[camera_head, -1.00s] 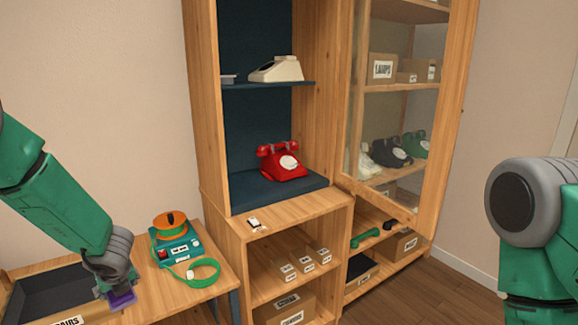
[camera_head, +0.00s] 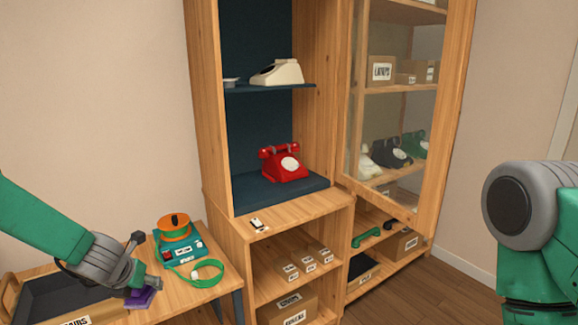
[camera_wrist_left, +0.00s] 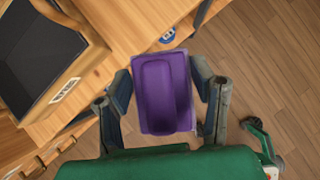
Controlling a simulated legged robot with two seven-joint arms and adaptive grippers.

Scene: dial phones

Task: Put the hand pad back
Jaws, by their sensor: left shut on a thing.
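The hand pad (camera_head: 141,298) is a small purple block with a recessed face. My left gripper (camera_head: 133,286) is shut on it, above the front of the wooden bench (camera_head: 158,292). In the left wrist view the pad (camera_wrist_left: 163,125) sits between the two fingers of the gripper (camera_wrist_left: 163,92), past the bench edge with floor behind it. My right arm shows at the right edge of the head view, but its gripper is out of view.
A wooden tray (camera_head: 70,318) with a dark inside lies on the bench at left. A teal machine (camera_head: 196,250) with an orange disc and a green loop (camera_head: 197,284) stands right of my gripper. A red phone (camera_head: 285,165) sits in the cabinet (camera_head: 208,130).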

